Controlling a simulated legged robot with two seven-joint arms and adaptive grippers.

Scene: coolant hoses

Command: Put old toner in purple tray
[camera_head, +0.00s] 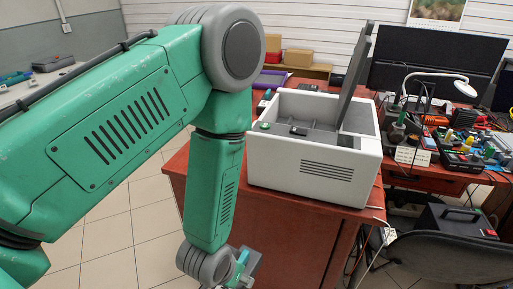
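A white printer (314,168) stands on the red-brown desk with its dark lid (357,75) raised. Its inside is partly visible, with a small dark part (298,131) near the front; I cannot tell whether this is the old toner. The purple tray (270,79) lies behind the printer at its left, partly hidden by my arm and the printer. My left arm comes in from the left and bends down in front of the desk. My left gripper (243,268) is low at the bottom edge, partly cut off, below the desk top and away from printer and tray. My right gripper is out of view.
Boxes (298,57) stand behind. A monitor (435,62), a white lamp (464,87) and a cluttered workbench are at the right. A dark chair (450,258) stands at the lower right.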

